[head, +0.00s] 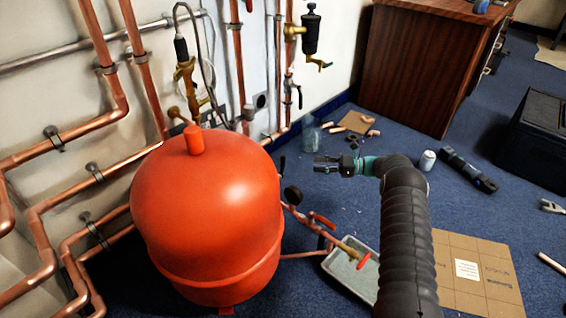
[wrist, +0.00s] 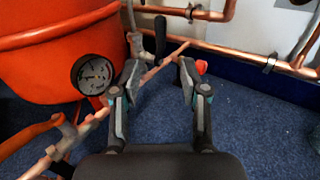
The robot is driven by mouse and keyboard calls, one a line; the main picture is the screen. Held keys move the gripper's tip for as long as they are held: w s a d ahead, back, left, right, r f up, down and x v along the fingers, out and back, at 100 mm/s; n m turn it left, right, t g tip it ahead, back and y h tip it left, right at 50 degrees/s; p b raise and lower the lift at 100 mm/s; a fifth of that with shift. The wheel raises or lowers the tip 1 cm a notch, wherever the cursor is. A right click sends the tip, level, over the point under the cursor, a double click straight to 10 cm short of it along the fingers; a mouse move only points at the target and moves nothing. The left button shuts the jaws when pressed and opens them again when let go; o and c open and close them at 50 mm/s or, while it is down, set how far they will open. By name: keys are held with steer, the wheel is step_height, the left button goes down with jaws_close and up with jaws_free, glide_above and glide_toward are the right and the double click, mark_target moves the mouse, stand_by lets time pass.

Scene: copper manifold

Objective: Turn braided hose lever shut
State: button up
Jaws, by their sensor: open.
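A black lever (wrist: 160,35) stands upright on a grey valve (wrist: 136,44) ahead of my gripper in the wrist view. A grey hose-like line rises from this valve; I cannot tell whether it is braided. The lever also shows in the head view (head: 283,164), right of the red tank. My gripper (wrist: 160,72) is open and empty, with the lever beyond its fingertips and apart from them. In the head view my gripper (head: 322,164) is right of the tank, above the blue floor. Another thin hose (head: 190,12) loops over a brass valve (head: 187,75) on the wall.
The red tank (head: 210,200) and its round gauge (wrist: 93,74) are close on the left. A copper pipe with red levers (head: 322,219) runs low beside a grey tray (head: 340,268). Wall pipes (wrist: 200,14) stand behind. Open carpet (wrist: 245,120) lies to the right.

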mark_target(283, 162)
steer(key=a, duration=1.3)
steer(key=shift+w+a+f, duration=0.25)
steer(key=shift+a, duration=0.1)
jaws_close()
